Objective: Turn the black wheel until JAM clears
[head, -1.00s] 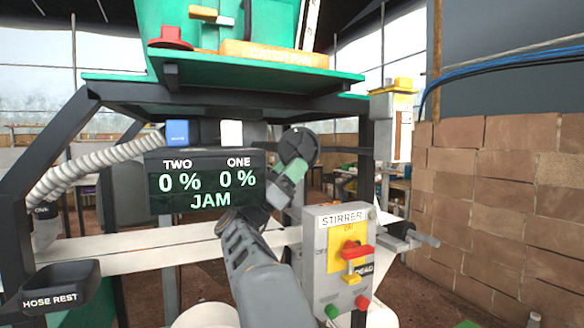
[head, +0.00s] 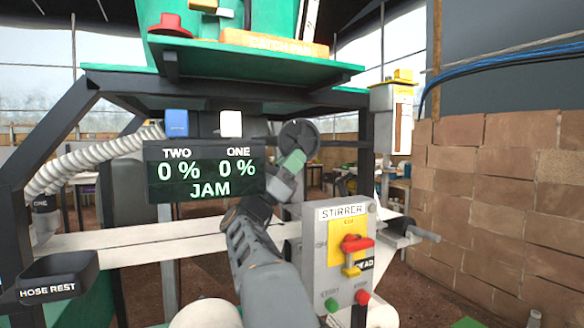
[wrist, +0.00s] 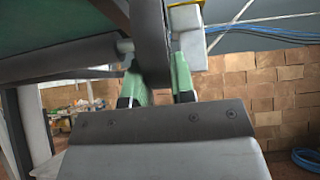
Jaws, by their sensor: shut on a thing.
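The black wheel (head: 300,134) stands edge-up to the right of the display in the head view. It also shows in the wrist view (wrist: 151,35) as a dark curved rim running up between the fingers. My gripper (head: 294,160) has green fingers and is shut on the wheel's rim from below; the fingers also show in the wrist view (wrist: 160,78). The dark display (head: 205,172) reads TWO 0 %, ONE 0 % and JAM. Part of the wheel's lower side is hidden by my gripper.
A grey STIRRER box (head: 338,270) with a red lever and coloured buttons stands close to the right of my arm. A green shelf (head: 230,77) is overhead. A HOSE REST (head: 58,275) is at lower left. A block wall (head: 500,200) stands at right.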

